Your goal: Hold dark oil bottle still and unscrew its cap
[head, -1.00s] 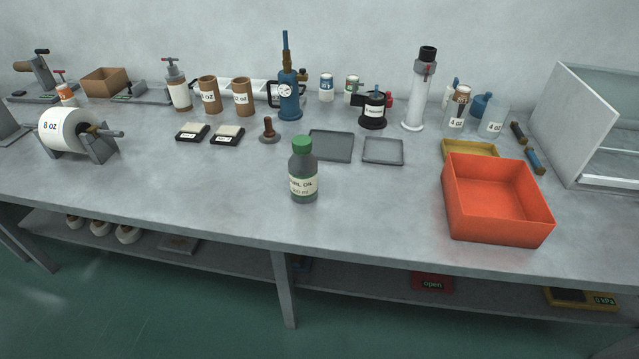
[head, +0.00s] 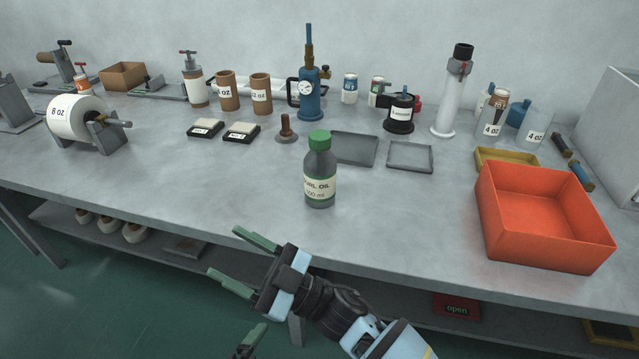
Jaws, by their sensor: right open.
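The dark oil bottle (head: 320,183) stands upright on the bench near its front edge, with a cream label. Its green cap (head: 319,140) is on its neck. My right gripper (head: 225,252) is open and empty, in front of the bench edge, below and left of the bottle and apart from it. A green finger of what looks like my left gripper (head: 251,341) shows at the bottom edge. The rest of that gripper is out of frame, so its opening cannot be told.
An orange-red bin (head: 545,240) stands to the right of the bottle. Two grey trays (head: 354,149) and a brown-handled stamp (head: 287,130) lie behind it. The bench's front edge lies between my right gripper and the bottle.

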